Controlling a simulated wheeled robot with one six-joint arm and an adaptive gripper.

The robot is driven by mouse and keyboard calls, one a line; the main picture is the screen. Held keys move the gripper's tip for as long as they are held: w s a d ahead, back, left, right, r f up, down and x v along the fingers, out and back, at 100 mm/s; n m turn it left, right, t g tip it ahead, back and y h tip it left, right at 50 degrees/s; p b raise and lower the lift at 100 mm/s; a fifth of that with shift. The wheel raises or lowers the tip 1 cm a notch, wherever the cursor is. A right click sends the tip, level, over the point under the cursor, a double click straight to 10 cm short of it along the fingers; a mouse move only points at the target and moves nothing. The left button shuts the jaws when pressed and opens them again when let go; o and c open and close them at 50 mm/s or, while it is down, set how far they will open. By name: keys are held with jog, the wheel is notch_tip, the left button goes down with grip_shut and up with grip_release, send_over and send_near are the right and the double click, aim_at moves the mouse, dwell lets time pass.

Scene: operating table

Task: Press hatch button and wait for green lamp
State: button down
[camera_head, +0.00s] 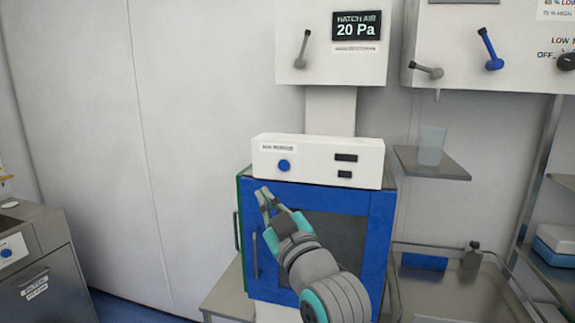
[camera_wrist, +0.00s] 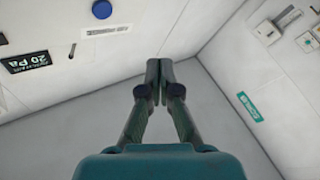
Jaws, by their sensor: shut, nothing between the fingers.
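The hatch is a cabinet with a blue-framed door (camera_head: 376,240) and a dark window. A white control box (camera_head: 315,173) sits on top of it. A round blue button (camera_head: 284,165) is at the box's left, under a small label; it also shows at the top of the wrist view (camera_wrist: 102,9). Two small dark rectangles (camera_head: 345,157) are at the box's right. I see no lit green lamp. My gripper (camera_head: 263,191) is shut and empty, just below and left of the button in the head view. Its fingertips (camera_wrist: 157,68) meet in the wrist view, apart from the button.
A display (camera_head: 356,26) above reads HATCH AIR 20 Pa, with a grey lever (camera_head: 302,50) beside it. A shelf (camera_head: 432,165) with a clear cup (camera_head: 431,146) is at the right. A steel cabinet (camera_head: 45,275) is at the lower left. The wall at the left is bare.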

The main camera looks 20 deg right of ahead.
aim_at(284, 166)
jog(key=shift+w+d+r, duration=0.1)
jog(key=shift+w+r, duration=0.05)
jog(key=shift+r, duration=0.5)
jog(key=shift+w+d+r, duration=0.1)
jog(key=shift+w+r, duration=0.05)
jog(key=shift+r, duration=0.45)
jog(key=shift+w+d, duration=0.1)
jog(key=shift+w+d, duration=0.85)
jog(key=shift+w, duration=0.3)
jog(key=shift+w+d, duration=0.8)
jog(key=shift+w, duration=0.4)
jog(key=shift+w+d, duration=0.85)
jog(key=shift+w, duration=0.3)
jog(key=shift+w+d, duration=0.25)
jog(key=shift+w, duration=0.05)
jog(key=shift+w+d, duration=0.25)
jog(key=shift+w, duration=0.05)
jog(key=shift+a, duration=0.1)
jog(key=shift+s+a, duration=0.4)
jog(key=shift+s, duration=0.25)
